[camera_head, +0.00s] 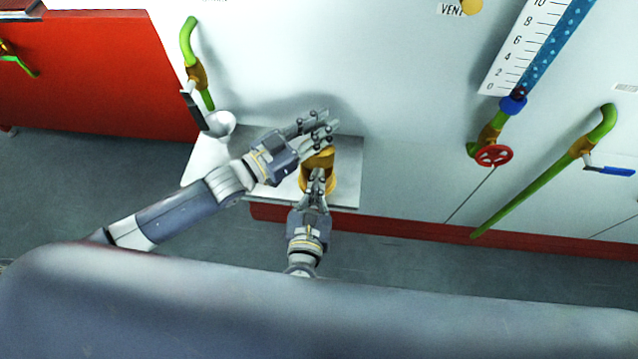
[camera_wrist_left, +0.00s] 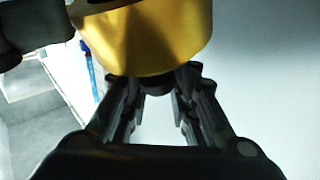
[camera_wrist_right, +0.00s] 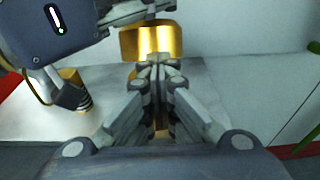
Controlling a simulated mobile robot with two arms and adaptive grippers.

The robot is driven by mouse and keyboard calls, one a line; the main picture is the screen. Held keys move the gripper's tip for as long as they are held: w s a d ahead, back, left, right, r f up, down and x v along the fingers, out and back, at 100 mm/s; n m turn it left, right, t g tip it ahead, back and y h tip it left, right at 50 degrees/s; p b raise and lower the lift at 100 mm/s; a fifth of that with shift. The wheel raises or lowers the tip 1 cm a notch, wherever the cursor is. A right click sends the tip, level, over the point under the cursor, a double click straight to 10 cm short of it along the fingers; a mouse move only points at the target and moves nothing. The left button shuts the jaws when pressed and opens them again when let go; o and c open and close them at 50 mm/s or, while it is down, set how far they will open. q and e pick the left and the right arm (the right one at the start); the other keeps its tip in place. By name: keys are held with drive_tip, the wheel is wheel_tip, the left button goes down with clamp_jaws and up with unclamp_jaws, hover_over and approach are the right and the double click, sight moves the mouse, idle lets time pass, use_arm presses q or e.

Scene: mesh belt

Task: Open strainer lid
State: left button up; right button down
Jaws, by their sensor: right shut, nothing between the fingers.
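The brass-gold strainer (camera_head: 304,184) stands on a pale shelf by the wall. Its gold upper part, seemingly the lid (camera_head: 320,158), appears tilted up behind the body; a gold face also shows in the right wrist view (camera_wrist_right: 152,42). My left gripper (camera_head: 325,128) is just above and behind this gold part, with its fingers apart. In the left wrist view a gold curved surface (camera_wrist_left: 160,45) fills the top, just beyond the fingertips; contact is unclear. My right gripper (camera_head: 318,176) is shut and empty in front of the strainer, its fingers hiding part of the body.
The pale shelf (camera_head: 347,185) has bare room on both sides of the strainer. A white funnel (camera_head: 219,124) sits under a green pipe (camera_head: 188,45) at left. A red valve wheel (camera_head: 493,156) and a blue-handled pipe (camera_head: 545,185) are at right.

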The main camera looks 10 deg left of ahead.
use_arm(q)
drive_tip(key=o, duration=0.3)
drive_tip(key=shift+w+a+f, duration=0.15)
drive_tip(key=shift+a+f, duration=0.05)
drive_tip(key=shift+a, duration=0.25)
use_arm(e)
drive_tip(key=shift+a+r, duration=0.1)
drive_tip(key=shift+a, duration=0.2)
use_arm(q)
drive_tip(key=shift+s, duration=0.25)
use_arm(e)
drive_tip(key=shift+w, duration=0.1)
